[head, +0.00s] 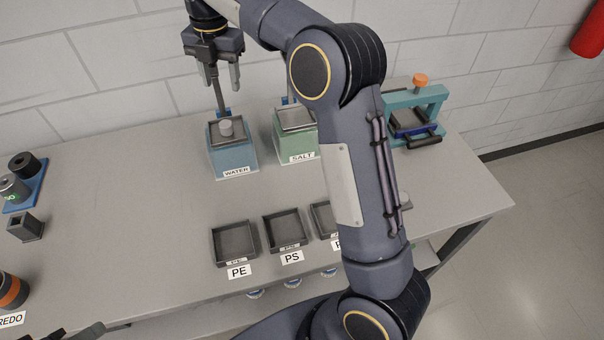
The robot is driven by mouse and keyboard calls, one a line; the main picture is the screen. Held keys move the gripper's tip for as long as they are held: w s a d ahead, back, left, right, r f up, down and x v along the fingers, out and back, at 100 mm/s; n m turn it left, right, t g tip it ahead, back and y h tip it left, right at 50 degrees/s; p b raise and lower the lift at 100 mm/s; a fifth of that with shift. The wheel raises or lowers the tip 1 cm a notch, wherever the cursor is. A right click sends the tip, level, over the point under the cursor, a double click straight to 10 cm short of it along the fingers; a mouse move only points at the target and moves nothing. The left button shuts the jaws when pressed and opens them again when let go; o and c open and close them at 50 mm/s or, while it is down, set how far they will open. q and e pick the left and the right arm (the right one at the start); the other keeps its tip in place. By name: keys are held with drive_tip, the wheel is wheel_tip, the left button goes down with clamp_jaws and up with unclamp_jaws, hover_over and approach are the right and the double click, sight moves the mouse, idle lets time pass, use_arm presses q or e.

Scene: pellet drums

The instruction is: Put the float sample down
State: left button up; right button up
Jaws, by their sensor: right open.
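My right gripper (220,80) is open, high above and behind the blue WATER tank (233,160). A grey upright bar shows between its fingers and the tank's back; I cannot tell whether they touch. A small pale grey round piece (226,127) sits at the top of the WATER tank, below the gripper and apart from it. I cannot tell whether it is the float sample. The green SALT tank (296,142) stands to the right. Dark pieces at the bottom left edge may be my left gripper (80,332); its jaws cannot be made out.
Dark trays marked PE (233,257) and PS (291,245) stand at the front edge, with another tray (318,220) partly behind my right arm. A teal press (428,98) with an orange knob stands at the right.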

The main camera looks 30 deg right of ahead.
drive_tip(key=s+d+r+m+t+y, duration=0.1)
drive_tip(key=s+d+m, duration=0.2)
drive_tip(key=s+m, duration=0.4)
drive_tip(key=s+d+r+m+t+y, duration=0.1)
drive_tip(key=s+d+m, duration=0.3)
drive_tip(key=s, duration=0.5)
drive_tip(key=s+a+f+m+t, duration=0.1)
drive_tip(key=s+a+f+m, duration=0.1)
drive_tip(key=s+f+m, duration=0.3)
drive_tip(key=s+a+f+m+t+y, duration=0.1)
drive_tip(key=s+f+m, duration=0.4)
drive_tip(key=s+m, duration=0.7)
drive_tip(key=shift+s+a+f+m+t, duration=0.2)
drive_tip(key=shift+s+a+m+t, duration=0.1)
drive_tip(key=shift+s+a+t, duration=0.45)
